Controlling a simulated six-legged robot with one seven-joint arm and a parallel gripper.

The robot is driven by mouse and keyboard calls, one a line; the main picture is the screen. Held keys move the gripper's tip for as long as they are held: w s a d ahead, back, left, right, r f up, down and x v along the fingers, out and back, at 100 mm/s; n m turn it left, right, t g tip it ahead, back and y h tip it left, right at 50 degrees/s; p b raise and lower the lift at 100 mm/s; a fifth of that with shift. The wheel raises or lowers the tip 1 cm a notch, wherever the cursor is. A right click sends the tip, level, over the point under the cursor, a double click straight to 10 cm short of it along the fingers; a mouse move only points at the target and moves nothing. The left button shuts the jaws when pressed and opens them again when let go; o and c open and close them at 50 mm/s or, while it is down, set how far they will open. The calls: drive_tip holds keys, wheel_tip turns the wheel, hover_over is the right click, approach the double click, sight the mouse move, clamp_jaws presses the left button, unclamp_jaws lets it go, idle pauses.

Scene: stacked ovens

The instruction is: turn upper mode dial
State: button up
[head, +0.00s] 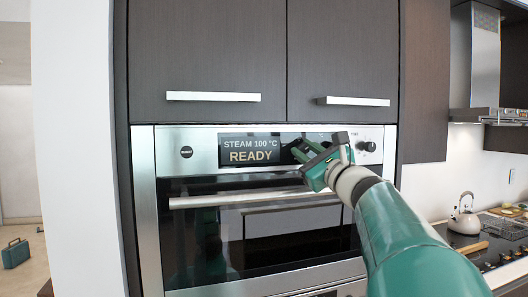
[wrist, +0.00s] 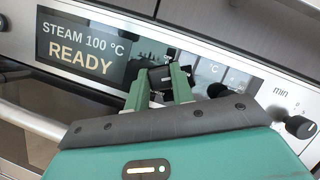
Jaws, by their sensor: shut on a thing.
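The upper oven's steel control panel (head: 203,137) carries a black display (head: 250,150) reading "STEAM 100 °C READY". My gripper (head: 301,153) reaches the panel just right of this text. In the wrist view my gripper (wrist: 163,82) has its green fingers shut on a small dark mode dial (wrist: 161,72). The fingers and their dark tips hide most of the dial, so its pointer cannot be read. A second black knob (head: 366,146) sits free on the right of the panel; it also shows in the wrist view (wrist: 300,126), beside the word "min".
The oven's long bar handle (head: 220,200) runs across just below my gripper. Cabinet handles (head: 213,96) stick out above the panel. A kettle (head: 465,215) stands on the counter at right, under a range hood (head: 490,117). A green case (head: 15,253) is on the floor at far left.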

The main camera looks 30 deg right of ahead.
drive_tip(key=shift+n, duration=0.3)
drive_tip(key=n+g+y, duration=0.1)
drive_tip(key=n, duration=0.2)
drive_tip(key=n+y, duration=0.2)
drive_tip(key=n, duration=0.2)
drive_tip(key=shift+g, duration=0.4)
drive_tip(key=n+g, duration=0.1)
drive_tip(key=n, duration=0.2)
drive_tip(key=n+g, duration=0.1)
drive_tip(key=n, duration=0.1)
drive_tip(key=shift+d+r+n+y, duration=0.1)
drive_tip(key=shift+r+n+y, duration=0.05)
drive_tip(key=shift+n+y, duration=0.2)
drive_tip(key=shift+n, duration=0.25)
drive_tip(key=o, duration=1)
